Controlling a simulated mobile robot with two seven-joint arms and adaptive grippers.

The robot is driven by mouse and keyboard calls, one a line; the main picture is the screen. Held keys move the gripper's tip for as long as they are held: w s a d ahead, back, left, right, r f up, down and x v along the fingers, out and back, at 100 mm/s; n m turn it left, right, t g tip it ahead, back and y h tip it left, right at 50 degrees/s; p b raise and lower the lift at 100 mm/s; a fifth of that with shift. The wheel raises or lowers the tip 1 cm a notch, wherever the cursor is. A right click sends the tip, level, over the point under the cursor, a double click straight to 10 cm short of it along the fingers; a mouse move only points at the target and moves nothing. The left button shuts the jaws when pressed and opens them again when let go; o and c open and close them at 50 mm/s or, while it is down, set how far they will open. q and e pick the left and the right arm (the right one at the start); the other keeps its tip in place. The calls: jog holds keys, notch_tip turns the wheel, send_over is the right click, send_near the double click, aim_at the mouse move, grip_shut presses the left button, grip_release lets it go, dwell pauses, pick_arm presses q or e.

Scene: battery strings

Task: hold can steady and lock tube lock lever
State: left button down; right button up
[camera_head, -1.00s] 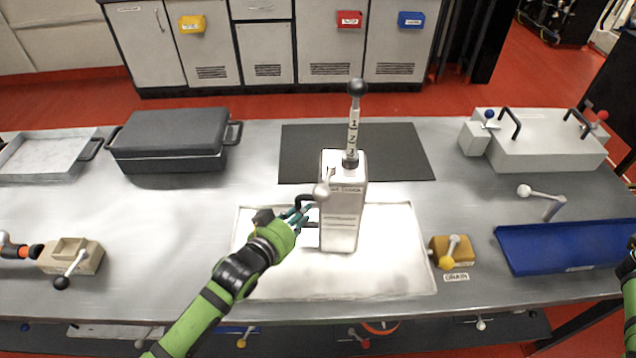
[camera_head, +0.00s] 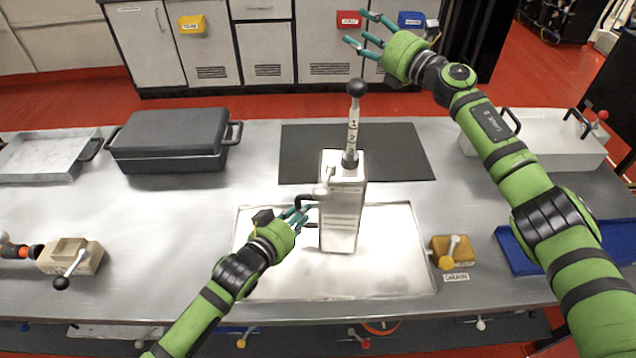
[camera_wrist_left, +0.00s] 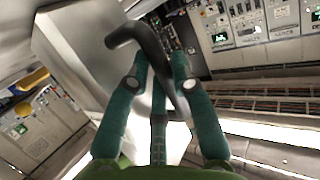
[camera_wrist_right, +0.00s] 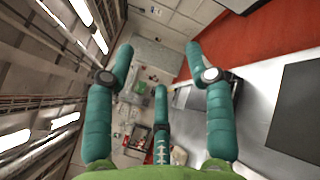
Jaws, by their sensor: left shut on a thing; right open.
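The can (camera_head: 341,215) is a pale metal box standing upright on the light tray plate. A tube (camera_head: 352,135) with number marks rises from its top and ends in a black ball knob (camera_head: 357,88). A small lever with a pale knob (camera_head: 320,190) shows at the can's upper left. My left gripper (camera_head: 299,217) is shut on the dark handle (camera_wrist_left: 150,50) on the can's left side. My right gripper (camera_head: 362,32) is open and empty, raised above and behind the tube, to the right of the black knob. In the right wrist view its fingers (camera_wrist_right: 162,75) are spread with nothing between them.
A dark case (camera_head: 170,140) and an open tray (camera_head: 45,155) stand at the left. A yellow drain valve (camera_head: 452,252) sits right of the can. A blue tray (camera_head: 515,250) and a pale box (camera_head: 560,150) lie partly behind my right arm.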

jog(key=s+a+r+n+g+y, duration=0.25)
jog(key=a+n+g, duration=0.2)
jog(key=a, duration=0.25)
jog(key=s+a+r+n+g+y, duration=0.1)
jog(key=s+a+r+n+g, duration=0.15)
jog(key=s+a+n, duration=0.35)
jog(key=s+a+f+n+g+h, duration=0.1)
jog(key=s+a+n+g+h, duration=0.3)
jog(key=s+a+n+g, duration=0.65)
jog(key=n+t+h, duration=0.2)
jog(key=n+h, duration=0.9)
jog(key=h, duration=0.3)
send_near(319, 187)
jog(key=f, duration=0.3)
jog(key=d+f, duration=0.1)
jog(key=f, duration=0.6)
jog(key=shift+s+d, duration=0.15)
jog(key=shift+d, duration=0.1)
